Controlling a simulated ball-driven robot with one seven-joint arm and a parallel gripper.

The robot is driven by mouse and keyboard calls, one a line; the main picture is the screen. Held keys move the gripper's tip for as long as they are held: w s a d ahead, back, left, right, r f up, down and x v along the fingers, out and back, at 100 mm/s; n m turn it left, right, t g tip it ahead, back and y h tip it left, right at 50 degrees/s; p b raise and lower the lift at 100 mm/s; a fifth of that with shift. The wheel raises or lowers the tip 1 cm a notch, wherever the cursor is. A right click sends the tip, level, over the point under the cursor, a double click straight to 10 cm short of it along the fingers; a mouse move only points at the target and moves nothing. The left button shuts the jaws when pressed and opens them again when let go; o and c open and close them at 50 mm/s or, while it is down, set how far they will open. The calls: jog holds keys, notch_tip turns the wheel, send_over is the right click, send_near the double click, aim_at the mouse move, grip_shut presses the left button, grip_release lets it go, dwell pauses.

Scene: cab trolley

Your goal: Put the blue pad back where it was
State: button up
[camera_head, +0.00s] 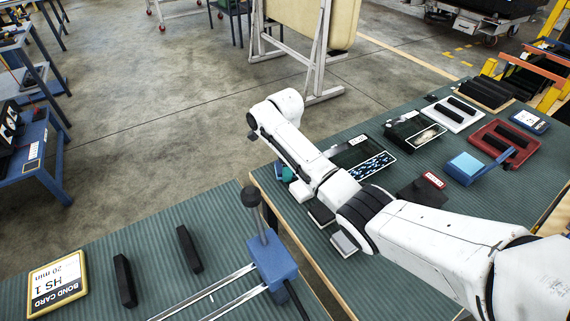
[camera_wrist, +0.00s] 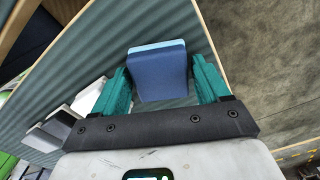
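The blue pad (camera_wrist: 160,76) is a dark blue block with a light blue strip along its far edge. It shows in the wrist view between the two teal fingers of my gripper (camera_wrist: 163,82), near a corner of the green striped table (camera_wrist: 165,22). The left finger looks close against the pad, and a thin gap seems to show at the right finger. I cannot tell whether the fingers press on it or whether it is clear of the table.
White and grey blocks (camera_head: 345,242) lie beside my arm. A blue clamp (camera_head: 273,262) stands on the front bench, across a gap.

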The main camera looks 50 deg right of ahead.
jog(key=shift+o, duration=1.2)
notch_tip(320, 180, up, 12)
jog(key=p, duration=0.2)
jog(key=shift+r+p, duration=0.15)
jog(key=shift+p, duration=0.15)
